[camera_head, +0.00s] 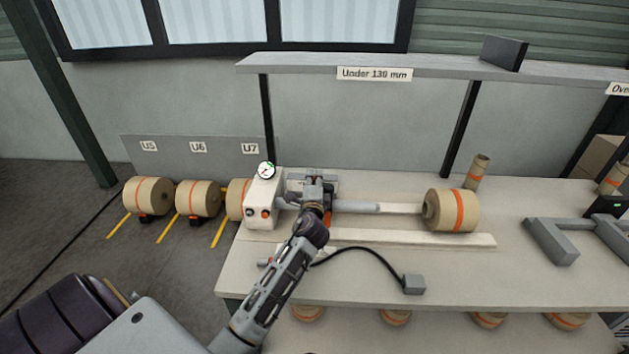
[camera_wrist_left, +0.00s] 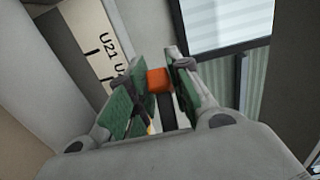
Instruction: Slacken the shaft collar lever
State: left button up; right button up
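The unwind shaft (camera_head: 385,208) runs right from a white control box (camera_head: 264,205) on the bench. The shaft collar sits near the box, largely hidden behind my left gripper (camera_head: 317,190). The orange lever (camera_head: 327,218) shows just beside the gripper. In the left wrist view the lever's orange end (camera_wrist_left: 158,80) fills the gap between the green pads of my left gripper (camera_wrist_left: 160,75), which looks shut on it. A dark stem (camera_wrist_left: 166,110) shows below the orange end. My right gripper is in neither view.
A kraft roll (camera_head: 453,210) sits at the shaft's right end. A grey fork-shaped stand (camera_head: 550,242) is at right. A shelf (camera_head: 430,70) spans above. More rolls (camera_head: 148,196) stand at left.

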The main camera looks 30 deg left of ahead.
pick_arm(q)
jog(key=o, duration=0.3)
jog(key=shift+v, duration=1.3)
jog(key=v, duration=0.9)
jog(key=shift+s, duration=0.2)
